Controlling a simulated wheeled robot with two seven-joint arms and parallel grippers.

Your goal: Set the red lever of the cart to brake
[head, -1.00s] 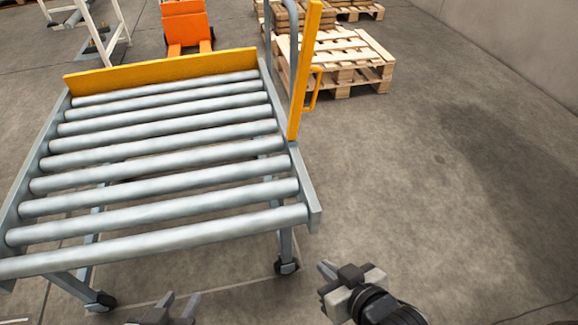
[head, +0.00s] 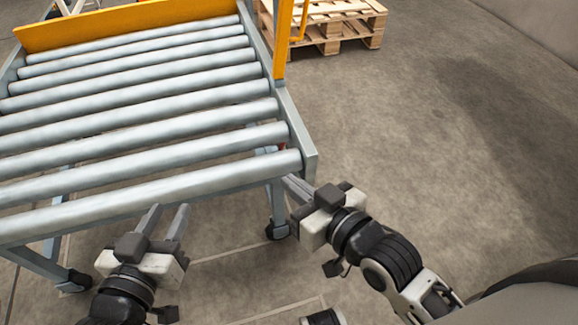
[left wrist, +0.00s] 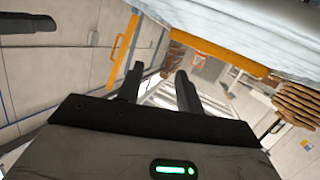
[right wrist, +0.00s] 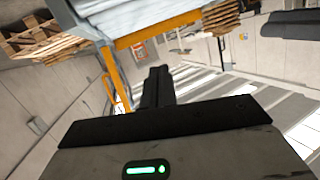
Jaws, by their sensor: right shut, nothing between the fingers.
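The roller cart (head: 150,199) fills the left of the head view, with grey rollers and a yellow end board. A tiny red patch (head: 283,147) shows by its near right corner, mostly hidden behind the frame; I cannot tell if it is the lever or how it is set. My right gripper (head: 297,186) is just outside that corner, its fingers closed together with nothing between them; they also show in the right wrist view (right wrist: 156,86). My left gripper (head: 168,215) is open and empty at the cart's near edge; its parted fingers show in the left wrist view (left wrist: 159,85).
A yellow post (head: 283,40) stands at the cart's right side. Wooden pallets (head: 335,30) lie beyond it. A caster wheel (head: 277,230) is under the near right corner. The floor to the right is clear.

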